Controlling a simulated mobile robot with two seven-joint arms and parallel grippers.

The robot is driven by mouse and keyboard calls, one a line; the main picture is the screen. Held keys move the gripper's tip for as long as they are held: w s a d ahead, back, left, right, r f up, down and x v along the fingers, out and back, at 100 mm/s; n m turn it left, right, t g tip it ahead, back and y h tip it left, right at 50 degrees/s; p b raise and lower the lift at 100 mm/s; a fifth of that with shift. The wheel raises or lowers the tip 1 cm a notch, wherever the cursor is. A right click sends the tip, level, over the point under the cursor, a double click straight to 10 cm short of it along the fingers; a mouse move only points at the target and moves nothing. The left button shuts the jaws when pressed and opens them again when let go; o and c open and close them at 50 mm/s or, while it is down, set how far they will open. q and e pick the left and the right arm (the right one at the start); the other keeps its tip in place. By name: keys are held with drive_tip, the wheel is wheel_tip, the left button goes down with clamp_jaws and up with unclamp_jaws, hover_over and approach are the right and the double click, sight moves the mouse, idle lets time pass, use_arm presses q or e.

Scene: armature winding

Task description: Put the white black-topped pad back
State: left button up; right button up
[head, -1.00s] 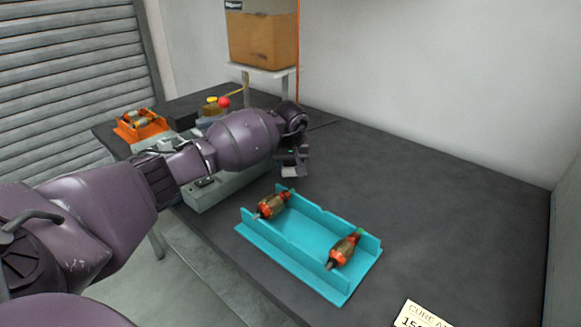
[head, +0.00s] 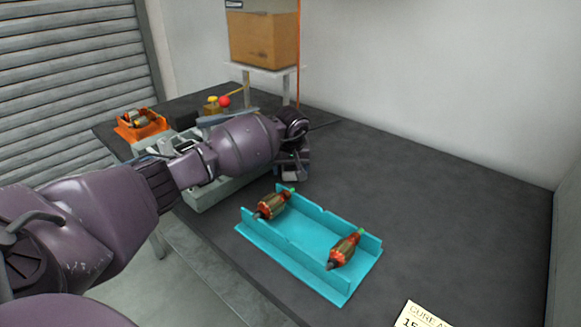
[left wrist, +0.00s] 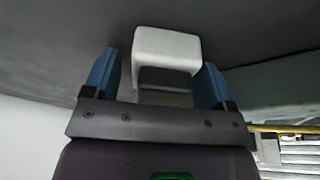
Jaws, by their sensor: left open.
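The white black-topped pad (left wrist: 167,47) shows in the left wrist view, between and just beyond the blue fingers of my left gripper (left wrist: 160,65). Its dark face is turned toward the camera. In the head view my left gripper (head: 292,162) is low over the dark table behind the turquoise tray; the pad is hard to tell from the gripper there. My right gripper is in neither view.
The turquoise tray (head: 305,238) holds two armatures in front of my gripper. A grey-green machine base (head: 222,188) lies partly under my left arm. An orange holder (head: 140,133) stands at the far left. The table's right side (head: 450,210) is mostly clear.

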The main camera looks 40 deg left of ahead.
sight(291, 173)
use_arm(q)
drive_tip(key=p+v, duration=0.1)
drive_tip(key=v, duration=1.1)
drive_tip(key=shift+r+p, duration=0.15)
drive_tip(key=shift+p, duration=0.2)
drive_tip(key=shift+s, duration=0.15)
